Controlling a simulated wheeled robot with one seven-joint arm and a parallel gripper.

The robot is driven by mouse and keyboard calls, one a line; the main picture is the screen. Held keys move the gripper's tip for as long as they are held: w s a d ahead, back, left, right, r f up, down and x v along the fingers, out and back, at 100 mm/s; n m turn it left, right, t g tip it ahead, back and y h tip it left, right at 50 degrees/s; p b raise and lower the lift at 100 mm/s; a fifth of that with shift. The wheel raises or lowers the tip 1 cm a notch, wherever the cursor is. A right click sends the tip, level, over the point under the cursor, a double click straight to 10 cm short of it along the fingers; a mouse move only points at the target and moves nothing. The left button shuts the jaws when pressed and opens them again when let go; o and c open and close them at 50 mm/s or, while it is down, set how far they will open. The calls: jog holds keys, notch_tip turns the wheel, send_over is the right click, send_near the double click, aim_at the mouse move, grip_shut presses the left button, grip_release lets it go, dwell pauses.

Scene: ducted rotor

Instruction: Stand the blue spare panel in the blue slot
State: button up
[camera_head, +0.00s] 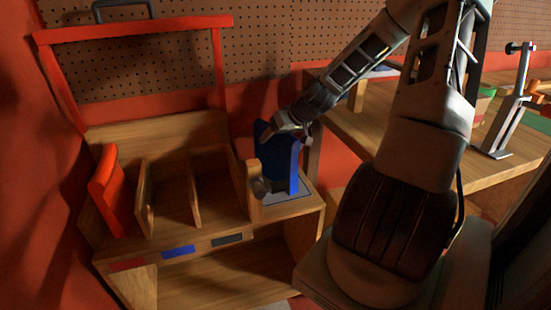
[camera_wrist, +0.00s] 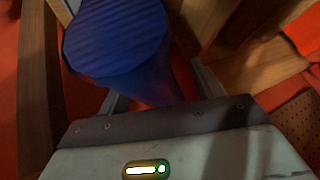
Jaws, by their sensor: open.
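The blue panel (camera_head: 281,160) stands upright on a grey pad at the right end of the wooden rack. My gripper (camera_head: 288,130) is at its top edge, reaching in from the upper right. In the wrist view the blue panel (camera_wrist: 118,40) fills the space between the two spread fingers (camera_wrist: 160,88); contact cannot be told. The blue slot (camera_head: 171,213) is an empty bay between wooden dividers, above a blue label (camera_head: 178,252) on the rack's front edge.
A red panel (camera_head: 108,192) leans in the leftmost bay, above a red label. The bay above the dark label (camera_head: 228,239) looks empty. A low wooden post (camera_head: 253,190) stands left of the blue panel. A workbench (camera_head: 400,145) with a clamp (camera_head: 510,105) is at right.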

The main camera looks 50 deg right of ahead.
grip_shut()
